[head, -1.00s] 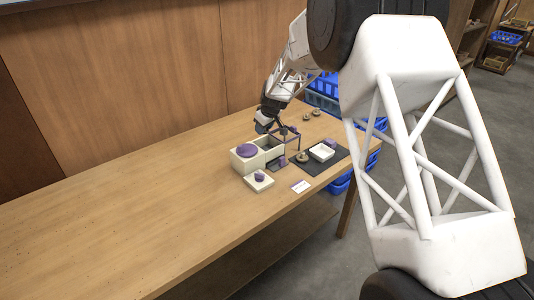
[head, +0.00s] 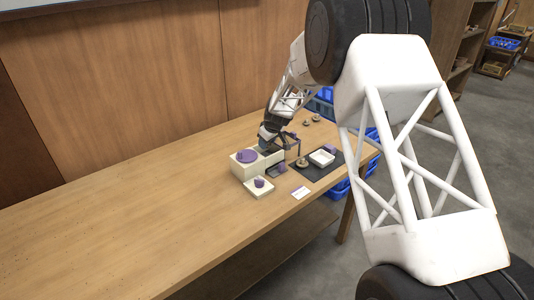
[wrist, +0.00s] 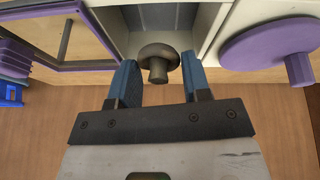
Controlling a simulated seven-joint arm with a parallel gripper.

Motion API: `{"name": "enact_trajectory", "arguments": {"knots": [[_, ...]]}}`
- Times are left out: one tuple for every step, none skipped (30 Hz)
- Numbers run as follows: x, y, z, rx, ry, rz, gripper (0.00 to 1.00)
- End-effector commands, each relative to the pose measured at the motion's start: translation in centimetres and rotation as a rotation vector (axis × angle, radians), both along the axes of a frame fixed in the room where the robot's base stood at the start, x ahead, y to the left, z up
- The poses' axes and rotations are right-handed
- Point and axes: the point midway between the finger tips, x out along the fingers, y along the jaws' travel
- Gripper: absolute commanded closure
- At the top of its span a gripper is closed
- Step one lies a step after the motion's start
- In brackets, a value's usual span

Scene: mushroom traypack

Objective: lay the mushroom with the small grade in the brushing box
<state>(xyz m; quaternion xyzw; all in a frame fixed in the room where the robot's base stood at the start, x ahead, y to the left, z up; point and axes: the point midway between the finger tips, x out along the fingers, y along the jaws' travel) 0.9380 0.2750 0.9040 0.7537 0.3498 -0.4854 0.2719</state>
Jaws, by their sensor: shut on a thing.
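A brown mushroom (wrist: 158,60) with a domed cap and short stem is held between the blue fingers of my gripper (wrist: 158,76). Its stem points toward my wrist. It hangs at the mouth of an open, grey-lined compartment in a cream box (wrist: 208,22). I cannot tell whether it touches the compartment floor. In the head view my gripper (head: 272,143) is low over the box (head: 240,171), and the mushroom is hidden there. A purple-framed lid (wrist: 80,38) stands open to the left in the wrist view.
A small cream block with a purple knob (head: 259,183) stands in front of the box. A white tray (head: 322,157) and a mushroom (head: 302,162) rest on a dark mat (head: 325,172). Two more mushrooms lie farther back. A white card (head: 300,192) lies in front. The table's left is clear.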

Motion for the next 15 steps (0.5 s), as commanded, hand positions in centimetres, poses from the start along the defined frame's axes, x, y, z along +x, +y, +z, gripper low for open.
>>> {"name": "enact_trajectory", "arguments": {"knots": [[0.0, 0.0, -0.6, 0.000, 0.000, 0.000, 0.67], [0.0, 0.0, -0.9, -0.001, -0.001, 0.000, 0.67], [0.0, 0.0, -1.2, -0.001, -0.001, 0.000, 0.67], [0.0, 0.0, -1.4, -0.001, -0.001, 0.000, 0.67], [0.0, 0.0, -1.6, -0.001, -0.001, 0.000, 0.67], [0.0, 0.0, -1.7, -0.001, -0.001, 0.000, 0.67], [0.0, 0.0, -1.7, -0.001, -0.001, 0.000, 0.67], [0.0, 0.0, -1.7, -0.001, -0.001, 0.000, 0.67], [0.0, 0.0, -1.7, -0.001, -0.001, 0.000, 0.67], [0.0, 0.0, -1.7, -0.001, -0.001, 0.000, 0.67], [0.0, 0.0, -1.7, -0.001, -0.001, 0.000, 0.67], [0.0, 0.0, -1.7, -0.001, -0.001, 0.000, 0.67], [0.0, 0.0, -1.7, -0.001, -0.001, 0.000, 0.67], [0.0, 0.0, -1.7, -0.001, -0.001, 0.000, 0.67], [0.0, 0.0, -1.7, -0.001, -0.001, 0.000, 0.67]]}}
